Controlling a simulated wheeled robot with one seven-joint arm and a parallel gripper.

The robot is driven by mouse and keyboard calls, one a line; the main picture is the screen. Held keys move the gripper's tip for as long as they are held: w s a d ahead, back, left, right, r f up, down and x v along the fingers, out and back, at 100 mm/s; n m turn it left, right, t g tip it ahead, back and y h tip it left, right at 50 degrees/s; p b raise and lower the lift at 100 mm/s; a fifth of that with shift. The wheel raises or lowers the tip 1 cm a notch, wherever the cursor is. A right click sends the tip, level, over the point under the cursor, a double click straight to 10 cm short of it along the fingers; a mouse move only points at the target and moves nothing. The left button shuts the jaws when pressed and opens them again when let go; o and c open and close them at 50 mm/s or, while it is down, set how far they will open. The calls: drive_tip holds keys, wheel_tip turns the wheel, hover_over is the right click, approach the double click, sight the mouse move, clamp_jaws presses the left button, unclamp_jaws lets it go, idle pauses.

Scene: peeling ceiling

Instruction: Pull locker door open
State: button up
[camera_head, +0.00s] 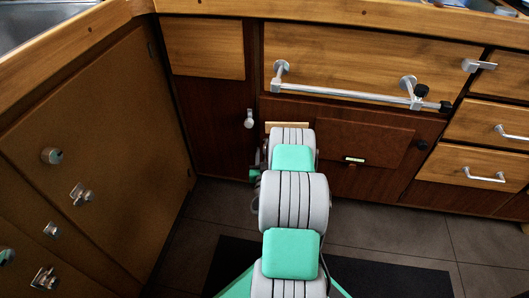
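Several low doors could be the locker door, and I cannot tell which one is meant. A dark brown door (208,125) with a small metal latch (249,119) stands just left of my arm and looks shut. A brown panel (362,145) with a dark round knob sits right of my arm, under the rail. A large brown door (105,140) with metal fittings fills the left side and looks shut. My grey and green arm reaches forward to the middle cabinet front. My gripper is mostly hidden behind the arm; only dark parts show at its left edge, and its fingers cannot be made out.
A metal rail (345,94) juts out in front of a wide wooden drawer (370,60). Drawers with bar handles (486,176) stand at the right. A wooden counter edge (250,8) runs above, with a sink at top left. Dark floor tiles (198,225) and a black mat (390,280) lie clear below.

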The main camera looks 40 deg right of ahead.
drive_tip(key=shift+w+d, duration=0.15)
drive_tip(key=shift+w, duration=0.05)
clamp_jaws()
idle(0.3)
idle(1.1)
